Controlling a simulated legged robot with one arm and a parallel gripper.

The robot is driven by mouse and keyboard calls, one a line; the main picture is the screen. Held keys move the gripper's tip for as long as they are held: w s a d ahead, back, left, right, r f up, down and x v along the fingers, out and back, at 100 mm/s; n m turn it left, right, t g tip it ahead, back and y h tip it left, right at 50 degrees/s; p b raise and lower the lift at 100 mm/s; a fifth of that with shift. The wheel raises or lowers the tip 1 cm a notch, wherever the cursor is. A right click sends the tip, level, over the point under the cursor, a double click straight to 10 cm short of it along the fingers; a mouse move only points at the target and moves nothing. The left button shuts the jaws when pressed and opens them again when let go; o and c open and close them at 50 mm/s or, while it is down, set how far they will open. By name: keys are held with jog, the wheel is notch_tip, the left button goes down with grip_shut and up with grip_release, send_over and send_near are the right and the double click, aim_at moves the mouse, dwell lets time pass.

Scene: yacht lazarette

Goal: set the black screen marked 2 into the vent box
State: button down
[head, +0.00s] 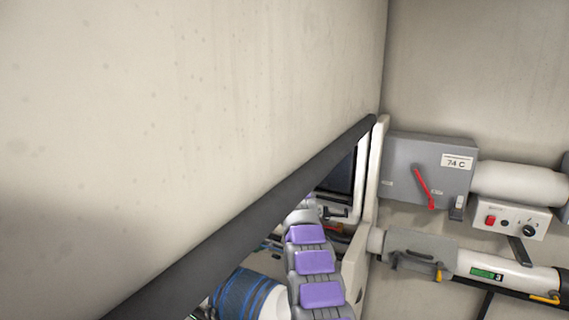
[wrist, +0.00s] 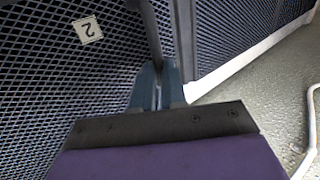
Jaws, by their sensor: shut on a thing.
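The black mesh screen (wrist: 40,80) fills the left of the wrist view, close to the camera. A pale tag (wrist: 88,29) on it carries an upside-down 2. My gripper (wrist: 158,88) is shut on the screen at its dark upright bar, near the screen's right edge. In the head view my purple-padded arm reaches down behind a dark slanted rail, and the fingers cannot be made out. A dark panel in a white frame (head: 359,178) shows beyond the arm there. I cannot tell which part is the vent box.
A second dark mesh panel (wrist: 235,38) with a pale lower edge stands right of my fingers. A white pipe (wrist: 309,130) lies on the grey floor. In the head view, a grey switch box (head: 400,160) and a white cylinder (head: 520,184) are at right. The dark rail (head: 250,220) crosses in front.

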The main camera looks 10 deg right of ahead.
jog(key=shift+s+b, duration=0.35)
jog(key=shift+b, duration=0.4)
dwell(0.4)
jog(key=shift+f+b, duration=2.25)
jog(key=shift+f, duration=0.25)
dwell(1.9)
jog(key=c, duration=1.3)
grip_release()
jog(key=shift+o, duration=1)
jog(key=shift+s, duration=0.2)
